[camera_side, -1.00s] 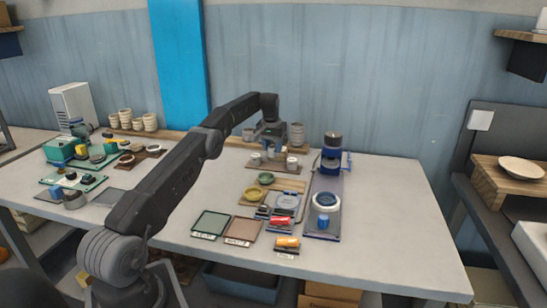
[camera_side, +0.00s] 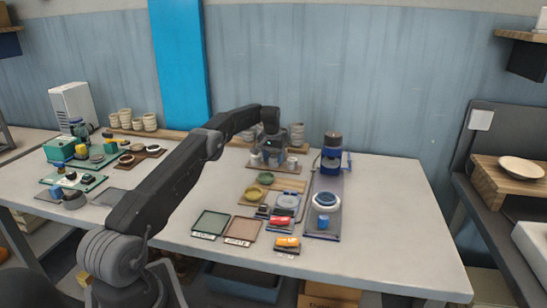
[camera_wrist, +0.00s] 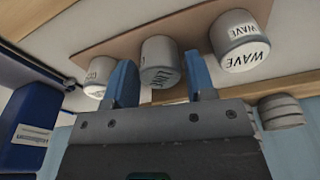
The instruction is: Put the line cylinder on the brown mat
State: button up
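The line cylinder (camera_wrist: 160,62) is a small grey cylinder with a white face lettered LINE, in the middle of a row of three in the wrist view. My gripper (camera_wrist: 160,80) has its two blue fingers apart, one on each side of this cylinder, and looks open. In the side view my gripper (camera_side: 272,158) is low over the row and hides the line cylinder. The brown mat (camera_side: 242,229) lies bare near the table's front edge, with a white label along its front.
A WAVE cylinder (camera_wrist: 240,42) stands right of the line cylinder; another labelled cylinder (camera_wrist: 101,74) stands left, close to a finger. All share a brown board (camera_wrist: 110,42). A green mat (camera_side: 210,223) lies beside the brown mat. Bowls and a blue-based device (camera_side: 323,205) stand nearby.

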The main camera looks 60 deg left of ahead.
jog(key=shift+o, duration=1.2)
jog(key=shift+r, duration=0.1)
